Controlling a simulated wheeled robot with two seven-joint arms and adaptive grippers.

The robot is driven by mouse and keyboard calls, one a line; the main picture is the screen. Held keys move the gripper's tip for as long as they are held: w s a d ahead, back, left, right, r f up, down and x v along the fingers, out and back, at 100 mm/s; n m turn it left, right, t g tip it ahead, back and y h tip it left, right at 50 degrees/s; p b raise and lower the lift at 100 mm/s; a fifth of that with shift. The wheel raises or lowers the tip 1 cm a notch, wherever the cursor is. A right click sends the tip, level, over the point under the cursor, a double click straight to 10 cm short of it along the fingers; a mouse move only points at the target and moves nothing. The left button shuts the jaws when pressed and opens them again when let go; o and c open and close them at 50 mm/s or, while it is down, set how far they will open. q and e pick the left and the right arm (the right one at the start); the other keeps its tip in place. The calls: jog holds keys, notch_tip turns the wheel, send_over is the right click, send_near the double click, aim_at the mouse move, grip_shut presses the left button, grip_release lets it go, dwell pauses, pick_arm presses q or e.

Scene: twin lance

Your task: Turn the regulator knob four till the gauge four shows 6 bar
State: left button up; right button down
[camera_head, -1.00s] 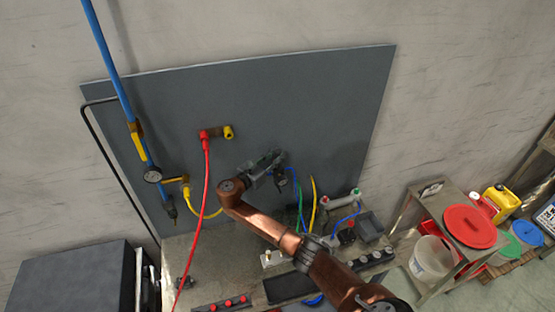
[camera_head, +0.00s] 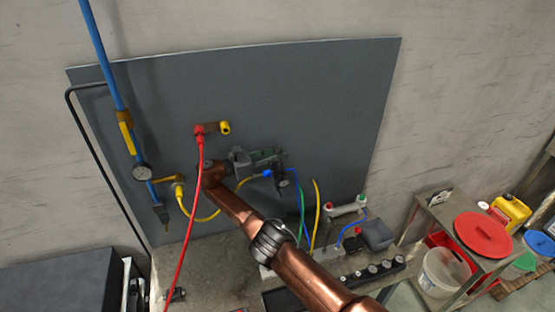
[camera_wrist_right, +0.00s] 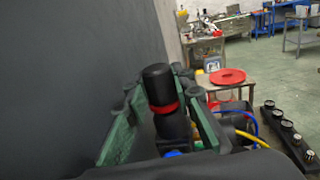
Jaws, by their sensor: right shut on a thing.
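A black cylindrical knob with a red ring (camera_wrist_right: 159,85) stands between the green fingers of my right gripper (camera_wrist_right: 168,92) in the right wrist view. No number on it is legible. In the head view my right gripper (camera_head: 268,157) is at the grey panel and is shut on this knob, which its fingers mostly hide there. A small dark round fitting (camera_head: 283,181) hangs just below the gripper, perhaps a gauge; no dial or reading can be made out. My left gripper is not in view.
A grey panel (camera_head: 270,85) stands behind the gripper. A blue pipe with a round gauge (camera_head: 141,173) is at left. A red hose (camera_head: 187,240) hangs close to my wrist. Yellow, green and blue hoses run below the gripper. A bench (camera_head: 215,265) lies underneath.

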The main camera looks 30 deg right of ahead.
dwell(0.3)
jog(key=c, duration=1.6)
grip_release()
jog(key=shift+d, duration=0.1)
